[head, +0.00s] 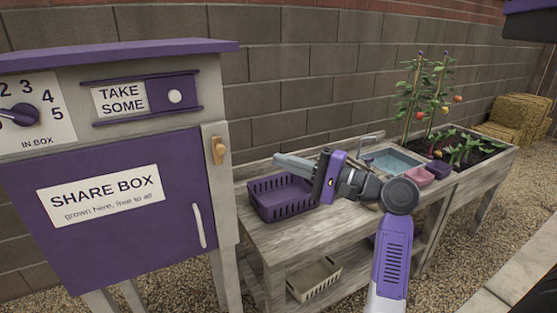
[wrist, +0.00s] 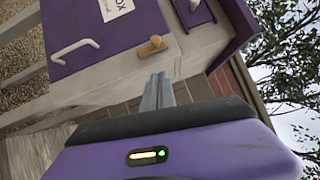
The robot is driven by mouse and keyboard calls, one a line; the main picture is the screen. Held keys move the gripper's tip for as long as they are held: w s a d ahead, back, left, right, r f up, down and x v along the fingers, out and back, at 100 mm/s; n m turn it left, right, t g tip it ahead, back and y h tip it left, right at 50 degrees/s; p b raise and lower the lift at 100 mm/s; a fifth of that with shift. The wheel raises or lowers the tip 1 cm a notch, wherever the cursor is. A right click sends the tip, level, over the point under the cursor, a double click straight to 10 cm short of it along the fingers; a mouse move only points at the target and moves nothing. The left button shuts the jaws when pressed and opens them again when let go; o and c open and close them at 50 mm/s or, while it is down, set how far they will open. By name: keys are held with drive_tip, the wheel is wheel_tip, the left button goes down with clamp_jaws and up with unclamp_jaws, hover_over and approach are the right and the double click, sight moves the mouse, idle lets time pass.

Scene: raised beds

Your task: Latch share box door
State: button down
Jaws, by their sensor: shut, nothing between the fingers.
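The share box (head: 222,200) stands at the left with its purple door (head: 110,215), which looks closed flush in the frame. A white handle (head: 199,227) is near the door's right edge; it also shows in the wrist view (wrist: 75,50). The wooden latch (head: 218,151) is on the pale frame just right of the door, upright and roughly parallel to the handle, not across the door. It also shows in the wrist view (wrist: 152,46). My gripper (head: 279,160) is shut and empty, to the right of the latch and apart from it; its fingers (wrist: 158,90) point toward the box.
A wooden bench (head: 330,225) right of the box holds a purple basket (head: 283,197), a sink (head: 392,161) and a pink bowl (head: 419,176). A planter (head: 470,150) with plants adjoins it. A block wall (head: 290,80) runs behind. Above the door are a sliding sign (head: 121,99) and a number dial (head: 22,114).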

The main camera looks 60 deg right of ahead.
sight(219, 153)
drive_tip(key=w+a+r+p, duration=0.1)
drive_tip(key=w+a+p, duration=0.1)
drive_tip(key=w, duration=0.8)
drive_tip(key=shift+w+a+r, duration=0.15)
drive_tip(key=shift+w+a, duration=0.05)
drive_tip(key=shift+a, duration=0.15)
drive_tip(key=shift+r, duration=0.1)
drive_tip(key=shift+a+r+n+p, duration=0.1)
drive_tip(key=shift+n+p, duration=0.2)
drive_tip(key=shift+p, duration=0.2)
